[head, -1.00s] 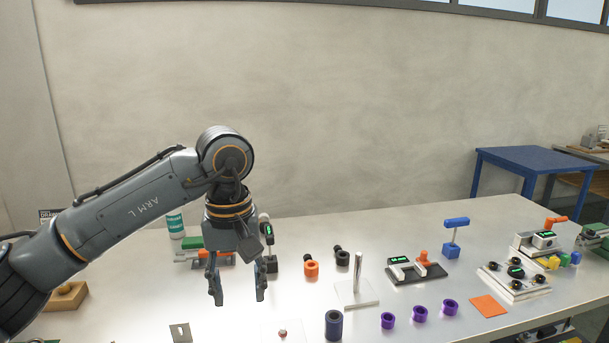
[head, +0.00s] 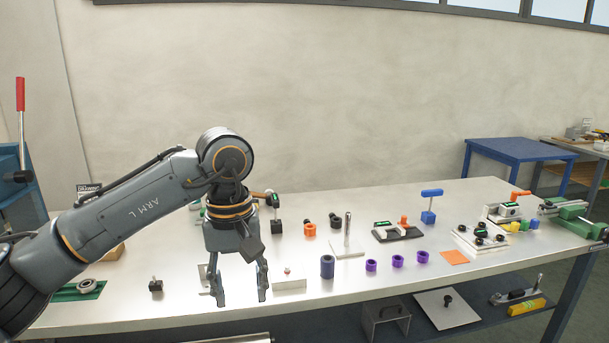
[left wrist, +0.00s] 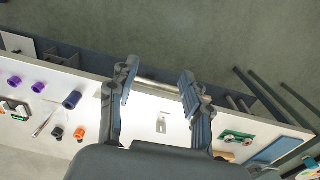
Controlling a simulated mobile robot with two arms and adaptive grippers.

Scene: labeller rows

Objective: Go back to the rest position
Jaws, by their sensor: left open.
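My left gripper (head: 240,290) hangs pointing down over the front part of the white table (head: 420,208) in the head view. Its two fingers are apart with nothing between them. In the left wrist view my left gripper (left wrist: 157,88) is also open, and a small metal plate with a hole (left wrist: 161,122) shows beyond the fingers on the table. The arm hides part of the table's left side. My right gripper is in neither view.
A dark blue cylinder (head: 327,266), several purple rings (head: 397,261), an orange ring (head: 310,230) and a metal post on a plate (head: 347,229) stand right of the gripper. A green-based bearing part (head: 82,290) lies at left. A lower shelf (head: 385,326) holds more items. A blue table (head: 510,150) stands behind.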

